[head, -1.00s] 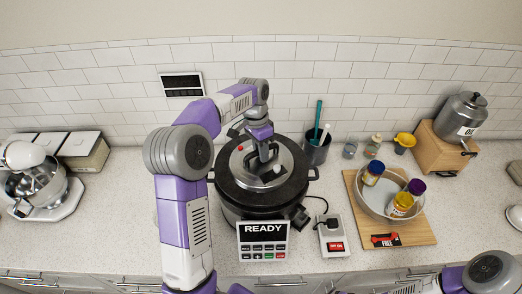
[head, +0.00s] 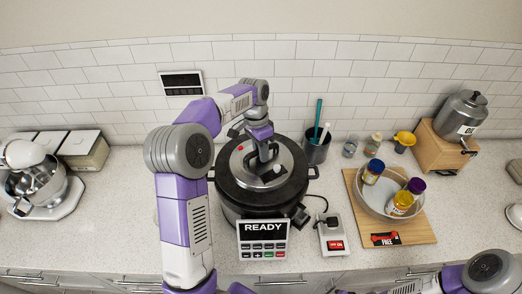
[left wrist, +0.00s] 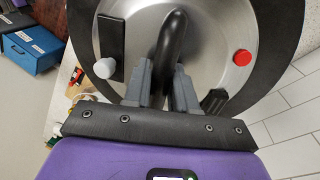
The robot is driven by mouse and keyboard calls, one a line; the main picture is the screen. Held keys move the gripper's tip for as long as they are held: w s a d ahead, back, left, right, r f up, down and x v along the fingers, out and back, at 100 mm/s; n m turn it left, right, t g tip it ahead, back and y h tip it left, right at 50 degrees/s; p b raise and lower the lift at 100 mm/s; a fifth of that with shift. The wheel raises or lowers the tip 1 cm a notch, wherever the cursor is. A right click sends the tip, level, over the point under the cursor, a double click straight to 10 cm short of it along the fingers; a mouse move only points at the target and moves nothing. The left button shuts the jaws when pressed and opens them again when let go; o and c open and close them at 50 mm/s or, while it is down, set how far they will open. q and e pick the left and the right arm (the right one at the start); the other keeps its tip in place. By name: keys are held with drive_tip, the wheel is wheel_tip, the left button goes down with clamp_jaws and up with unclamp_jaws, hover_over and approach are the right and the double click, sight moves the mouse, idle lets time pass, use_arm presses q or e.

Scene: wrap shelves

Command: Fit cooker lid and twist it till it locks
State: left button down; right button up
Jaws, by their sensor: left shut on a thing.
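The cooker (head: 250,205) is a black pot with side handles and a front panel (head: 263,240) reading READY. Its lid (head: 240,170), steel in the middle with a dark rim, lies on top of it. The lid also fills much of the left wrist view (left wrist: 215,40), with a red button (left wrist: 242,57), a white knob (left wrist: 104,68) and a black arched handle (left wrist: 174,38). My left gripper (head: 264,158) is shut on the lid handle, one finger on each side in the left wrist view (left wrist: 174,88). My right gripper is out of view; only part of that arm shows at lower right.
A switch box (head: 333,236) with a plug stands right of the cooker. A utensil pot (head: 316,150) stands behind, and a stand mixer (head: 30,180) at far left.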

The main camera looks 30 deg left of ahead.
use_arm(q)
drive_tip(key=shift+f, duration=0.15)
idle(0.8)
idle(0.4)
drive_tip(key=shift+m+p, duration=0.6)
drive_tip(key=shift+w+m+g+y+p, duration=0.1)
drive_tip(key=shift+m+g+y+p, duration=0.25)
drive_tip(key=shift+m+p, duration=1.1)
drive_tip(key=shift+m+b, duration=0.35)
drive_tip(key=shift+m, duration=1.2)
drive_tip(key=shift+a, duration=0.1)
